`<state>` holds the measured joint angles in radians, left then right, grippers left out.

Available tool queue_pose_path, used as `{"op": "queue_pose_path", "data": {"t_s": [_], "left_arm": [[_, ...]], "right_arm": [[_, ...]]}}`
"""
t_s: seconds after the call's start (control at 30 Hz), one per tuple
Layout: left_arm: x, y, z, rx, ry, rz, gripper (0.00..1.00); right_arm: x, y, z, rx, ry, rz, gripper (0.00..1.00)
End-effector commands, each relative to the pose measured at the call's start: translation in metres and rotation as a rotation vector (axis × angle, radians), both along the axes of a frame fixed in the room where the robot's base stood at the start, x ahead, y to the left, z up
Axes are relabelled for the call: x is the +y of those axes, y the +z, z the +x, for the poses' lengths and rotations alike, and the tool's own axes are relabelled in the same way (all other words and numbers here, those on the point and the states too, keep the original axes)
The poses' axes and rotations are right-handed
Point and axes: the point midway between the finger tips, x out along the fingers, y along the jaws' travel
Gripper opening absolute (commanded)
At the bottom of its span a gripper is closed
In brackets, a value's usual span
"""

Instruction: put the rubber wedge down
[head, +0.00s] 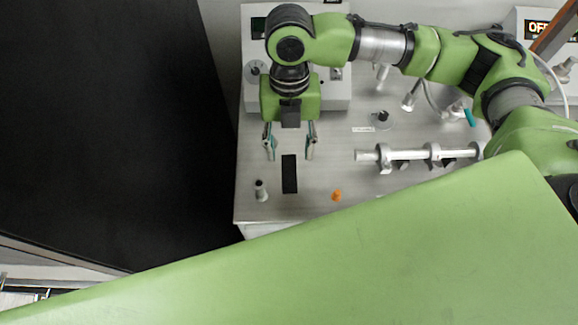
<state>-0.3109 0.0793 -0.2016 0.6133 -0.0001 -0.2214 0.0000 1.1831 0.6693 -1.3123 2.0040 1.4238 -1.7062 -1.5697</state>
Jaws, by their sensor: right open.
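The rubber wedge looks to be the black strip (289,174) lying on the grey worktop (325,210) near its front left. My right gripper (290,148) points down the picture just behind the strip. Its two fingers are spread wide, with nothing seen between them. The strip's far end lies close to the line of the fingertips. Height above the worktop is hard to tell. My left gripper is not in view.
A small upright cylinder (260,191) stands left of the strip. An orange piece (337,195) lies to its right. A metal rod on clamps (405,154) runs across the right. Boxes with dials (256,68) stand behind. A dark area (110,120) lies left of the worktop.

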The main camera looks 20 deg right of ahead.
Motion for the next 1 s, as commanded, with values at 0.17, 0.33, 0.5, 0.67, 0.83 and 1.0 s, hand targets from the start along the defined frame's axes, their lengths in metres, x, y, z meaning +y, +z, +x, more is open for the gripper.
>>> {"op": "queue_pose_path", "data": {"t_s": [0.17, 0.33, 0.5, 0.67, 0.83, 1.0], "left_arm": [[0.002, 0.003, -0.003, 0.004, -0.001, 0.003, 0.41], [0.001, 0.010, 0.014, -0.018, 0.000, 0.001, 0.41], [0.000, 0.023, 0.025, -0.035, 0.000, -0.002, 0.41], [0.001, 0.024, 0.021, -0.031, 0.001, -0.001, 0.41], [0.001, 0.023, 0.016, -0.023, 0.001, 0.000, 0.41], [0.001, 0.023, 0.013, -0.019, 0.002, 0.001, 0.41]], "right_arm": [[0.000, -0.020, -0.002, 0.000, -0.001, -0.001, 0.44], [0.002, -0.031, -0.006, 0.002, -0.001, -0.002, 0.44], [0.005, -0.056, -0.013, 0.003, -0.002, -0.002, 0.44], [0.006, -0.072, -0.014, 0.000, -0.002, 0.001, 0.44], [0.006, -0.074, -0.014, -0.002, -0.001, 0.000, 0.44], [0.006, -0.074, -0.014, -0.002, -0.001, 0.000, 0.18]]}}
